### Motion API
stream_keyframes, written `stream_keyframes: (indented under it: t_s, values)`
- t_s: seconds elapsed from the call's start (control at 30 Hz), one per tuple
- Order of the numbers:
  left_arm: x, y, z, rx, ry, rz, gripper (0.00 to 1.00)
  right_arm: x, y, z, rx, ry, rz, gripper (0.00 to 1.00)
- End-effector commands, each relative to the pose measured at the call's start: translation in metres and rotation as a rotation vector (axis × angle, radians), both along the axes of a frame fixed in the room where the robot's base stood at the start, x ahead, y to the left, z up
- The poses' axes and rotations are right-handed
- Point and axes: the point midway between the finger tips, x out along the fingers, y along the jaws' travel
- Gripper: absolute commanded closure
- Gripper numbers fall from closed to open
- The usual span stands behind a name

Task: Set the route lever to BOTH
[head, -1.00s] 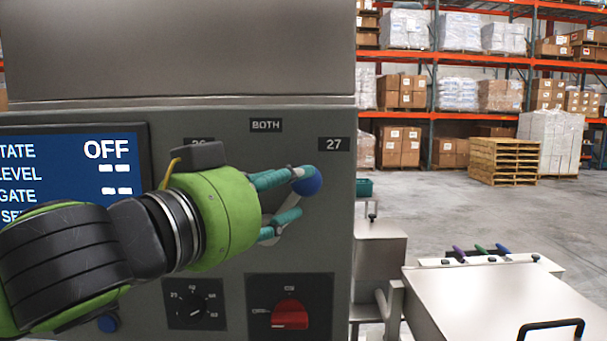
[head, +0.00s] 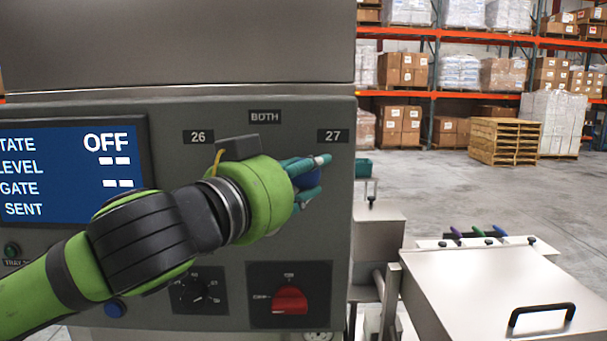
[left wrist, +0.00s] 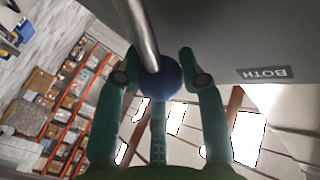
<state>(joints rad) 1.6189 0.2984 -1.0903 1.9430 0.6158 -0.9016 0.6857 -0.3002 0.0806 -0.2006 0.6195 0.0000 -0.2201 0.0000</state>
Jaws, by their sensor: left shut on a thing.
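The route lever ends in a blue ball knob (head: 309,181), seen between my left gripper's fingers. In the left wrist view the knob (left wrist: 161,82) sits on a metal rod (left wrist: 143,35). My left gripper (head: 318,176) is shut on this knob, its teal fingers around it. The lever is on the right part of the grey panel, below the 27 label (head: 333,136). The BOTH label (head: 265,117) is at the top middle and the 26 label (head: 198,137) is to its left. The lever's pivot is hidden behind my gripper. My right gripper is not in view.
A display (head: 70,172) reading OFF is on the panel's left. A red rotary switch (head: 290,299) and a black dial (head: 193,290) sit below my arm. A metal lid with a black handle (head: 542,314) stands at the lower right.

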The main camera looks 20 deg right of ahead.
Motion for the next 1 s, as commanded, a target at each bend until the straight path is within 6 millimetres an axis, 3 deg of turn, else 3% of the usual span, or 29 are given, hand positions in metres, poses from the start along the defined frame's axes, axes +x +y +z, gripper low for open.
stream_keyframes:
  t_s: [0.27,0.7,1.0]
  values:
    - [0.003,0.007,-0.004,-0.086,0.033,0.003,1.00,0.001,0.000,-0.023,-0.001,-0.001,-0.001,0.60]
    - [0.010,0.032,0.004,-0.390,0.122,0.000,1.00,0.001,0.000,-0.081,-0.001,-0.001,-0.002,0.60]
    - [0.014,0.045,0.009,-0.532,0.163,0.000,1.00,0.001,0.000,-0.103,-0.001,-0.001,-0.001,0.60]
